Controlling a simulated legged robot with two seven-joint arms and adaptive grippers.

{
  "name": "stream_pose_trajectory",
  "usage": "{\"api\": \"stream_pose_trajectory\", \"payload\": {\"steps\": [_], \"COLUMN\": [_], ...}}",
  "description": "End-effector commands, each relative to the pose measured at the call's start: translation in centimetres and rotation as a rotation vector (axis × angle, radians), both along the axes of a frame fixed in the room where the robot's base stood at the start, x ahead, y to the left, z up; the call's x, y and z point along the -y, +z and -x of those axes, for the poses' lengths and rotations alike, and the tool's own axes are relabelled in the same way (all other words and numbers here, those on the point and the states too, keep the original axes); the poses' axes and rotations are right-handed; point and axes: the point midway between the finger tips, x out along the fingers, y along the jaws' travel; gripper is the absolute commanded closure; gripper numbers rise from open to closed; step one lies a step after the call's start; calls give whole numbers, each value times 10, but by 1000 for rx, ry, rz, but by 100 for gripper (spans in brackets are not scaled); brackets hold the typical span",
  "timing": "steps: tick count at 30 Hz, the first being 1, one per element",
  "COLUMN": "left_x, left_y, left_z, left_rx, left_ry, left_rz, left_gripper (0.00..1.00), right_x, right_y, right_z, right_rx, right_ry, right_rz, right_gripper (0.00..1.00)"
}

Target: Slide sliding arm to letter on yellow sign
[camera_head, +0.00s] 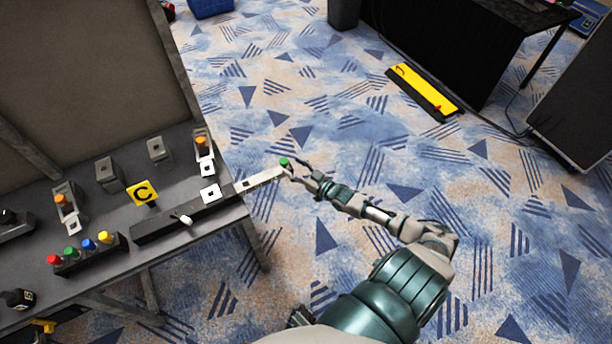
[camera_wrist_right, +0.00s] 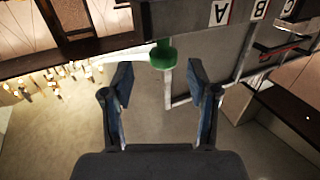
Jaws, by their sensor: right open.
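The yellow sign (camera_head: 144,193) stands on the table at the left and shows a black letter C. In front of it lies a dark rail (camera_head: 163,227) with a light sliding arm (camera_head: 258,183) reaching right past the table edge. A green knob (camera_head: 285,161) is at the arm's outer end. My right gripper (camera_head: 295,167) is open beside the knob. In the wrist view the green knob (camera_wrist_right: 163,55) lies between and slightly beyond the open fingertips (camera_wrist_right: 159,78); contact cannot be told. Upside-down letter labels A (camera_wrist_right: 220,12) and B (camera_wrist_right: 259,9) show there. My left gripper is out of view.
A dark panel (camera_head: 95,60) rises behind. The patterned carpet right of the table is clear around my right arm.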

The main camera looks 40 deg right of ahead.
Motion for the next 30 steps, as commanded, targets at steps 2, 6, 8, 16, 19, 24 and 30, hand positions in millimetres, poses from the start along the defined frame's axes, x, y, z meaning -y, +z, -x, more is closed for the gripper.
{"api": "stream_pose_trajectory", "payload": {"steps": [2,6,8,16,19,24,30], "left_x": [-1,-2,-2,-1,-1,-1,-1], "left_y": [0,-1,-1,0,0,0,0], "left_z": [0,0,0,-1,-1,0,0], "left_rx": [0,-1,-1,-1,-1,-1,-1], "left_ry": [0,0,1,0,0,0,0], "left_rz": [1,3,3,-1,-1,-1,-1], "left_gripper": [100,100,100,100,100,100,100], "right_x": [0,0,1,6,6,6,5], "right_y": [0,0,1,0,0,0,1], "right_z": [19,45,54,73,73,72,72], "right_rx": [-3,-6,-5,-3,-2,-2,-3], "right_ry": [2,2,1,1,1,1,1], "right_rz": [4,8,8,4,4,4,7], "right_gripper": [41,41,41,41,41,41,41]}}
